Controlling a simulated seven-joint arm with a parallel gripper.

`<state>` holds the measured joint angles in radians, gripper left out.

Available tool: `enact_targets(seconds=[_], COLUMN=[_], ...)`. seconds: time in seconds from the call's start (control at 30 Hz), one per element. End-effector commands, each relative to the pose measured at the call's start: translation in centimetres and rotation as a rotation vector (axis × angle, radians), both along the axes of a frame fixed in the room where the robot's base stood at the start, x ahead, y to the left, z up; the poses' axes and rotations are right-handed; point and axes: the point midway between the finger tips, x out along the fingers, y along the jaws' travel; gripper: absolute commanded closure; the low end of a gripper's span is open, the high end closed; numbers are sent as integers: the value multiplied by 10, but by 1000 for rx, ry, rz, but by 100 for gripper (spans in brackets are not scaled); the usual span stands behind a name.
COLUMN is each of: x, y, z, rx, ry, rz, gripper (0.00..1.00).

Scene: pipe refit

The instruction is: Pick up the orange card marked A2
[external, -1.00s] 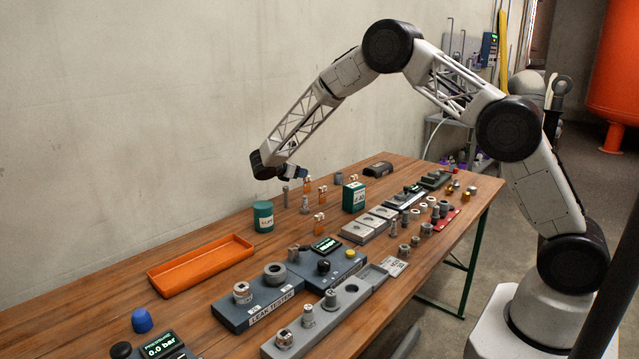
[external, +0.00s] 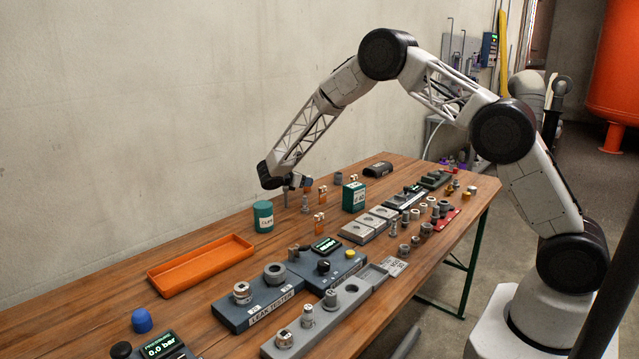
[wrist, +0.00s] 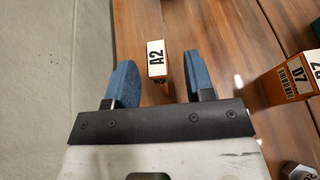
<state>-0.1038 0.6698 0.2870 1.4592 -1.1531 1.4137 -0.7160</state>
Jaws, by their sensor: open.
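The orange card marked A2 (wrist: 157,58) stands upright in the wrist view, with its white label on top. It is between the two blue fingers of my gripper (wrist: 160,78), with a gap on each side. The fingers are open and hold nothing. In the external view my gripper (external: 297,182) is low over the far side of the bench, beside several small fittings. There the A2 card is mostly or wholly hidden by the gripper.
Another orange card marked D7 (wrist: 292,80) stands to the right in the wrist view. In the external view, orange cards (external: 320,220), a green canister (external: 263,217) and a green box (external: 353,198) stand close by. An orange tray (external: 202,266) lies nearer, at left.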

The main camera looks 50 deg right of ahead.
Motion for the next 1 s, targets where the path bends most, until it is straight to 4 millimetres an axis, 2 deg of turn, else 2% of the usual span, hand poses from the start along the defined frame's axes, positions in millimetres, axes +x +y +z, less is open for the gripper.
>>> enact_targets(seconds=[0.4, 0.7, 1.0], x=[0, 0, 0], y=[0, 0, 0], z=[0, 0, 1], rx=[0, 0, 0], ry=[0, 0, 0], rz=[0, 0, 0], gripper=[53, 99, 100])
